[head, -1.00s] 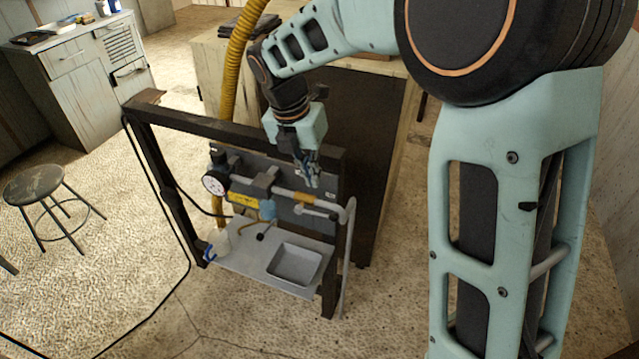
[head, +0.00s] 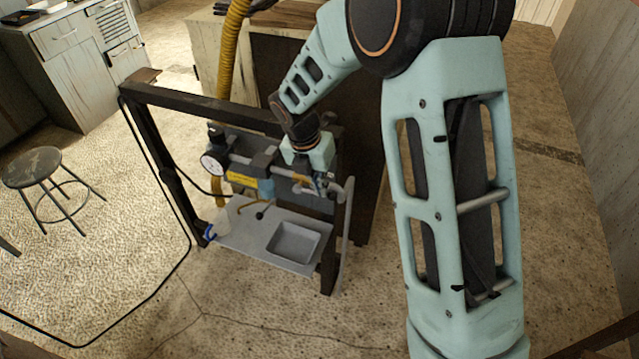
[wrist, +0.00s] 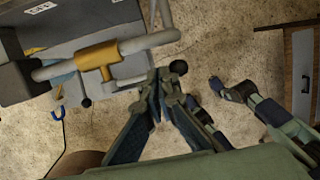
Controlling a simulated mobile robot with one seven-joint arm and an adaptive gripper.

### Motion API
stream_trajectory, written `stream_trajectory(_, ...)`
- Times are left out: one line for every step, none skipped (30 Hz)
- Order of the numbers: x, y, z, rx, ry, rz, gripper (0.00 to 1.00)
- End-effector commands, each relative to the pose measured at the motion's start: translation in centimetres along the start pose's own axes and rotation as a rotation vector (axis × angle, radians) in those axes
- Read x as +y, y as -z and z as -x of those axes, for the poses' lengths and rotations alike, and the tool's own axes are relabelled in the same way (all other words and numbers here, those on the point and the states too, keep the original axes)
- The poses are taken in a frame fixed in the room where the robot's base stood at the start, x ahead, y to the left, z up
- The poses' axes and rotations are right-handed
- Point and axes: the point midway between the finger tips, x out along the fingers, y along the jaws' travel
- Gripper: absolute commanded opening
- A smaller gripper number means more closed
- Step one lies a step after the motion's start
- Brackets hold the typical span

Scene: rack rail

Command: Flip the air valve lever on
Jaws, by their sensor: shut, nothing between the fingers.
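The air valve is a yellow-orange body on a grey pipe, in the wrist view (wrist: 97,57) and the head view (head: 302,180). Its lever, a thin grey bar (wrist: 130,80), runs from the valve toward my fingertips in the wrist view. A black ball knob (wrist: 178,67) shows just beyond the fingertips and looks like the lever's end. My gripper (wrist: 166,76) is shut and empty, at the lever's outer part; it also shows in the head view (head: 325,186). The fingers hide part of the lever, and I cannot tell whether they touch it.
A dark frame (head: 205,108) surrounds the panel. A pressure gauge (head: 212,164) sits left of the valve. A grey pipe (head: 346,235) runs down on the right. A shelf with a shallow tray (head: 294,241) lies below. An "OFF" label (wrist: 40,8) is above the valve.

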Motion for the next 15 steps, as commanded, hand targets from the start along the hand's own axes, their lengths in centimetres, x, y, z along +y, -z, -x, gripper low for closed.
stream_trajectory(0.0, 0.0, 0.0, 0.0, 0.0, 0.0, 0.0)
stream_trajectory(0.0, 0.0, 0.0, 0.0, 0.0, 0.0, 0.0)
stream_trajectory(0.0, 0.0, 0.0, 0.0, 0.0, 0.0, 0.0)
stream_trajectory(0.0, 0.0, -0.1, 0.001, 0.0, 0.0, 0.0)
stream_trajectory(0.0, 0.1, -0.3, 0.001, 0.001, 0.0, 0.0)
stream_trajectory(-0.1, 0.1, -0.7, 0.002, 0.001, -0.001, 0.0)
stream_trajectory(-0.1, 0.1, -1.0, 0.003, 0.001, -0.001, 0.0)
stream_trajectory(-0.2, 0.1, -1.4, 0.003, 0.002, -0.001, 0.0)
stream_trajectory(-0.3, 0.2, -1.6, 0.004, 0.002, -0.001, 0.0)
stream_trajectory(-0.3, 0.2, -1.6, 0.003, 0.002, -0.001, 0.0)
stream_trajectory(-0.4, 0.2, -1.7, 0.003, 0.002, -0.001, 0.0)
stream_trajectory(-0.4, 0.2, -1.8, 0.003, 0.002, -0.001, 0.0)
stream_trajectory(-0.5, 0.3, -1.9, 0.003, 0.003, -0.001, 0.0)
stream_trajectory(-0.5, 0.3, -1.9, 0.003, 0.003, -0.001, 0.0)
stream_trajectory(-0.5, 0.3, -1.9, 0.004, 0.004, -0.001, 0.0)
